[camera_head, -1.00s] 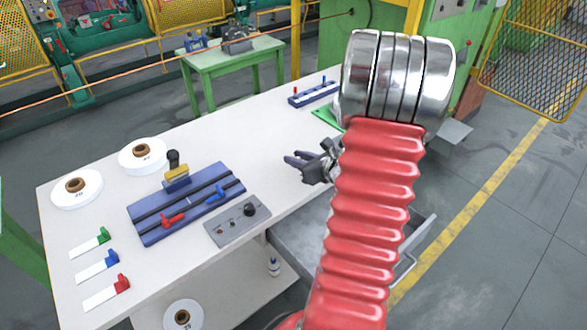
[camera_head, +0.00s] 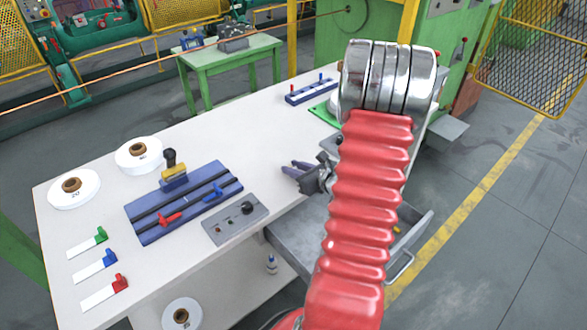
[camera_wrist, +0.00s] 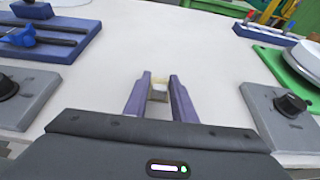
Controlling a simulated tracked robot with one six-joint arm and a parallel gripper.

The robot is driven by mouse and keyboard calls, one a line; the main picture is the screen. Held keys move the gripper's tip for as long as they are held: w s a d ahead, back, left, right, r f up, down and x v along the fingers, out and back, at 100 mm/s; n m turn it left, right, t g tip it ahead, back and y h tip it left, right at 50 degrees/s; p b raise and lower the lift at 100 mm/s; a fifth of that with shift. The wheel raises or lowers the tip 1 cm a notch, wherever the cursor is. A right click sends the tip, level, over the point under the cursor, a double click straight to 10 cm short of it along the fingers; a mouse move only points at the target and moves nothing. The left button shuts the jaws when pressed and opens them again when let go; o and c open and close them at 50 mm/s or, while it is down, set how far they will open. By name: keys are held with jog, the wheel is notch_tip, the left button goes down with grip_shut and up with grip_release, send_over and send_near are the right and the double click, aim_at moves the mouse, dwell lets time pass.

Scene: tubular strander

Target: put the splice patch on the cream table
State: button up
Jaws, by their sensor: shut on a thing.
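The cream table (camera_head: 110,170) spans the middle of the head view, and its pale top fills the middle of the wrist view (camera_wrist: 170,45). My gripper (camera_head: 290,168) is over the table's right front part, near the edge. In the wrist view its purple fingers (camera_wrist: 158,85) are shut on a small pale beige piece (camera_wrist: 158,91), probably the splice patch. The fingers hide its sides, and I cannot tell whether it touches the tabletop. The piece cannot be made out in the head view.
The blue splicing fixture (camera_head: 184,203), a grey control box (camera_head: 235,220) and white reels (camera_head: 73,188) stand on the left half. A blue rack (camera_head: 312,92) and a green tray (camera_wrist: 297,65) stand further right. An open grey drawer (camera_head: 300,242) juts out below. The table's middle is clear.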

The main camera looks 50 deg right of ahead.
jog(key=shift+f, duration=0.1)
jog(key=o, duration=1)
jog(key=v, duration=1.2)
dwell(0.5)
